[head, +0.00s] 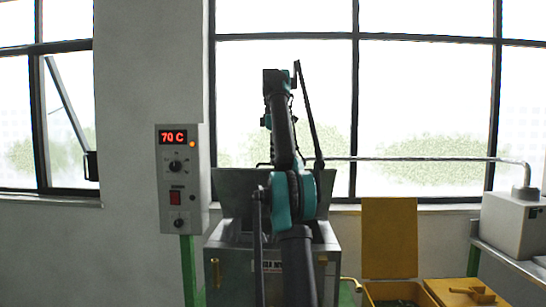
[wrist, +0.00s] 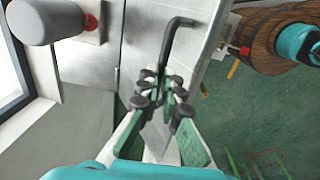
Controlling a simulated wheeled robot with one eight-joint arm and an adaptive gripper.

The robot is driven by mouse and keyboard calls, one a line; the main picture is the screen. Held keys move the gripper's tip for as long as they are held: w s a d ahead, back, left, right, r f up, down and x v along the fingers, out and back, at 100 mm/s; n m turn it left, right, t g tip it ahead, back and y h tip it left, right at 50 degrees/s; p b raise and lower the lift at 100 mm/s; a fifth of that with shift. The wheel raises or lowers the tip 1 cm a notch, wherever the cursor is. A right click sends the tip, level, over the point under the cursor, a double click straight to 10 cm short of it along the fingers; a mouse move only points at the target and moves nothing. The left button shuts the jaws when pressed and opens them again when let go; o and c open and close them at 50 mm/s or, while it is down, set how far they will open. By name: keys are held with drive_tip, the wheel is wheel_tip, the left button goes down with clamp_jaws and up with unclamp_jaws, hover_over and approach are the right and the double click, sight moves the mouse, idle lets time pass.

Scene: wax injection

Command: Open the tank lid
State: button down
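The tank (head: 232,268) is a grey metal box in the middle of the head view, partly hidden by my arm. Its lid (head: 236,190) stands raised and tilted at the back of the tank. In the wrist view a dark bent handle (wrist: 176,38) runs along a pale metal surface. My gripper (wrist: 162,84) has its fingertips close together around the lower end of this handle and looks shut on it. The exact contact is hard to see. My gripper is hidden behind my arm in the head view.
A control box (head: 180,180) reading 70 C stands left of the tank. At the right are a yellow box (head: 460,291) with an upright yellow panel (head: 389,238), and a grey machine (head: 512,222) on a bench. A wooden barrel-like object (wrist: 262,38) shows in the wrist view.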

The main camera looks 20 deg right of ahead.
drive_tip(key=shift+w+d+f, duration=0.4)
drive_tip(key=shift+w+d, duration=0.05)
drive_tip(key=shift+w, duration=0.2)
drive_tip(key=c, duration=1.3)
unclamp_jaws()
drive_tip(key=shift+w+d+f, duration=0.1)
drive_tip(key=shift+w+f, duration=0.15)
drive_tip(key=shift+w, duration=0.15)
drive_tip(key=shift+s, duration=0.15)
drive_tip(key=shift+c, duration=0.6)
drive_tip(key=shift+s, duration=0.1)
